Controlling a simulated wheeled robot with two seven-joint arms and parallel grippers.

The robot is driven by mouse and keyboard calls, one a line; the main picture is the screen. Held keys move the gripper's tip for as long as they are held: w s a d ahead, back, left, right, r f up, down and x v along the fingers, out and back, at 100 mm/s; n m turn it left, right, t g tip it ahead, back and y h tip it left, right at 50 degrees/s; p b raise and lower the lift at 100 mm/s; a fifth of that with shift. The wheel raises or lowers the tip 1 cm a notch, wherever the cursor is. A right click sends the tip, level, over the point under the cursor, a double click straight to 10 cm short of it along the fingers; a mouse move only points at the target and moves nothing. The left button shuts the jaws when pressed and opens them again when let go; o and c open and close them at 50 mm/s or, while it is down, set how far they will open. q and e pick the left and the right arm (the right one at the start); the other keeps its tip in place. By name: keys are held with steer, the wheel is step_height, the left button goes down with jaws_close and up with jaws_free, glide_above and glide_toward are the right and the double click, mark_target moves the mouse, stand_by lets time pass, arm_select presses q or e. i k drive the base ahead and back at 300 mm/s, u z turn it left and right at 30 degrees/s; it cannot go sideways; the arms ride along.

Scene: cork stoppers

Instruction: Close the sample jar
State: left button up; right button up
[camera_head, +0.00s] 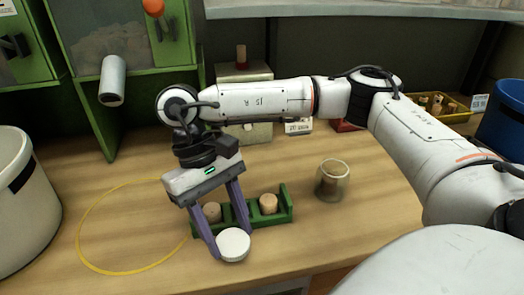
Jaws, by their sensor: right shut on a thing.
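My right gripper (222,242) points down over the wooden table, its two purple fingers shut on a white round piece (233,245), seen from its pale flat top. The piece is at the front of a green rack (286,209); whether it touches the table I cannot tell. In the rack stand a cork stopper (268,203) and another cork stopper (212,212), partly behind the fingers. A grey, glassy jar (332,186) stands upright to the right of the rack, apart from the gripper. My left gripper is not seen.
A yellow ring (82,232) marks clear table at the left. A big white bin (14,215) stands at the left edge. Green cabinets (171,72) stand behind. A yellow tray (459,117) with corks and a blue container (504,125) are at the back right.

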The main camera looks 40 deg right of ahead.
mark_target(332, 178)
steer(key=u, duration=0.6)
steer(key=k, duration=1)
steer(key=z, duration=1.6)
